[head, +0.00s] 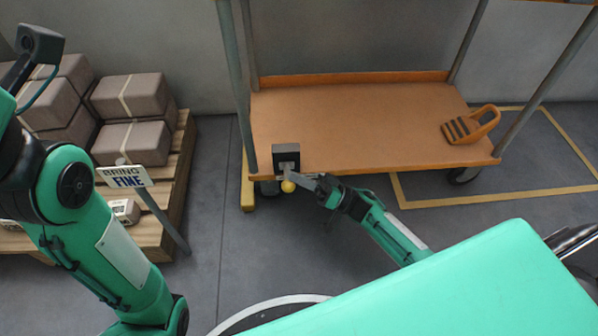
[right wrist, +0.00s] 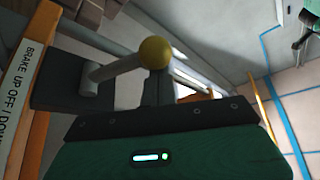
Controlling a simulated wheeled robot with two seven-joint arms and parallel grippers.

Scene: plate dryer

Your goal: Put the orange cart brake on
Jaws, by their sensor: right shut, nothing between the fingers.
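The orange cart (head: 360,125) stands ahead of me with a flat deck. At its front left corner is a dark brake box (head: 287,154) with a pale front plate. A grey lever (right wrist: 112,68) with a yellow ball knob (head: 288,186) sticks out from it; the knob also shows in the right wrist view (right wrist: 154,52). My right gripper (head: 312,184) is shut and empty, just right of the knob; contact is unclear. My left arm rises at the left; its fingers are not visible.
A label reading "BRAKE UP OFF / DOWN" (right wrist: 22,100) is on the cart edge. A pallet (head: 178,190) with boxes and a sign (head: 125,176) stand left. Grey floor is clear between pallet and cart.

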